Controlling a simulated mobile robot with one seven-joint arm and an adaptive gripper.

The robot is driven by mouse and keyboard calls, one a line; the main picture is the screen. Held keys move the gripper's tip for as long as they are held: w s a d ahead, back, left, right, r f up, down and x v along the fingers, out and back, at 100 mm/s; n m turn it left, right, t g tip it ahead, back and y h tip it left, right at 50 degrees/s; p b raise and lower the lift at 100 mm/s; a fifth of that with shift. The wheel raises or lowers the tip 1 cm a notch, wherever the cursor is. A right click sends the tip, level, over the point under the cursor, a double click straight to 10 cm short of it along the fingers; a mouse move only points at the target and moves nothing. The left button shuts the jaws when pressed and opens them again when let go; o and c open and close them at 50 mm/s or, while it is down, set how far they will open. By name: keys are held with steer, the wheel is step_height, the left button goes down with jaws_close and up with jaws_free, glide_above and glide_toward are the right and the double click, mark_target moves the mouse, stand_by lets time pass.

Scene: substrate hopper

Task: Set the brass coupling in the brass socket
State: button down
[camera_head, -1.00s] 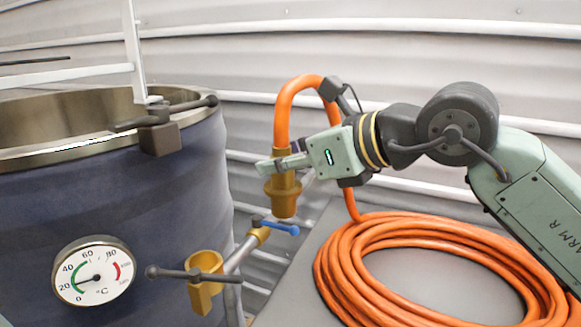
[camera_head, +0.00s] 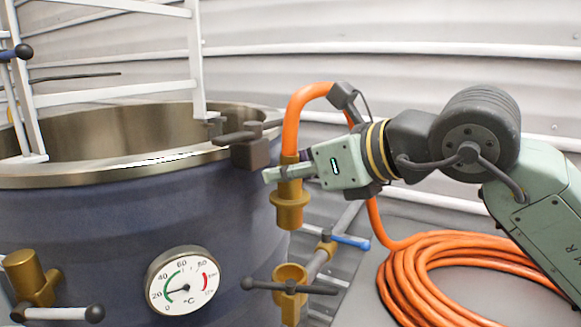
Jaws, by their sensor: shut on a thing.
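The brass coupling (camera_head: 289,209) hangs upright at the end of the orange hose (camera_head: 299,108). My gripper (camera_head: 287,173) is shut on the coupling's upper part, its fingers reaching in from the right. The brass socket (camera_head: 290,273) is an open cup on a pipe at the hopper's right side, with a dark clamp handle across its front. The coupling is above the socket and apart from it, with a visible gap between them. The coupling's far side is hidden.
The dark blue hopper (camera_head: 110,218) with a metal rim fills the left. A clamp (camera_head: 250,150) sits on its rim, and a dial gauge (camera_head: 183,280) is on its front. A blue-handled valve (camera_head: 345,240) is right of the socket. Coiled hose (camera_head: 440,275) lies at the right.

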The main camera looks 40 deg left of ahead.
mark_target(299, 220)
steer(key=shift+f, duration=0.75)
step_height(299, 220, down, 5)
steer(key=b, duration=0.4)
steer(key=shift+f, duration=0.15)
steer(key=shift+f+b, duration=0.65)
steer(key=shift+b, duration=0.1)
steer(key=shift+b, duration=0.5)
steer(key=shift+f+b, duration=1.3)
steer(key=shift+f, duration=0.05)
steer(key=shift+f, duration=0.1)
